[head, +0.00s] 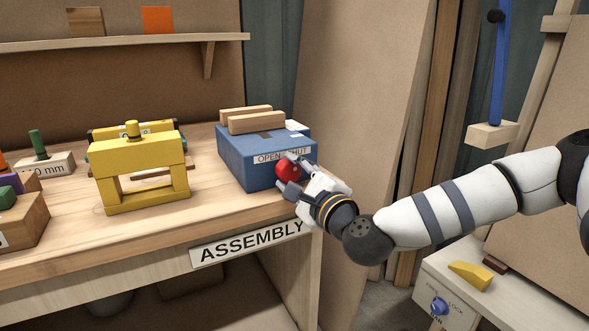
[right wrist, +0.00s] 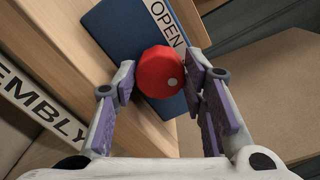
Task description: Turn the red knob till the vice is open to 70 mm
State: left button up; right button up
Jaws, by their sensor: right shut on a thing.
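The vice is a blue block (head: 250,168) at the right end of the bench, with two wooden jaws (head: 252,120) on top standing close together. My right gripper (head: 290,178) is shut on the red knob, one finger on each side. My left gripper is not in view.
A yellow frame (head: 140,170) stands left of the vice. Several coloured blocks (head: 20,200) are at the bench's far left. The ASSEMBLY sign (head: 248,243) is on the bench's front edge. A white cabinet (head: 480,300) with a blue knob (head: 439,306) stands at lower right.

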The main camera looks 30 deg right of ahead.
jog(key=n+p, duration=0.1)
jog(key=n, duration=0.1)
jog(key=n+p, duration=0.1)
jog(key=n, duration=0.2)
jog(key=shift+r+n, duration=0.2)
jog(key=shift+n, duration=0.1)
jog(key=n+p, duration=0.2)
jog(key=n, duration=0.2)
jog(key=n+p, duration=0.2)
jog(key=n, duration=0.3)
jog(key=shift+f+n, duration=0.15)
jog(key=shift+n, duration=0.15)
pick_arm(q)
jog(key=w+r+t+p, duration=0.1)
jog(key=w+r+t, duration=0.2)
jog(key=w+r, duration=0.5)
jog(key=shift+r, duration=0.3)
pick_arm(e)
jog(key=shift+d+f+n, duration=0.1)
jog(key=shift+f+n, duration=0.05)
jog(key=shift+n, duration=1.35)
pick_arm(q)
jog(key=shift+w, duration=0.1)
pick_arm(e)
jog(key=shift+f, duration=0.1)
jog(key=o, duration=1.2)
jog(key=shift+c, duration=0.2)
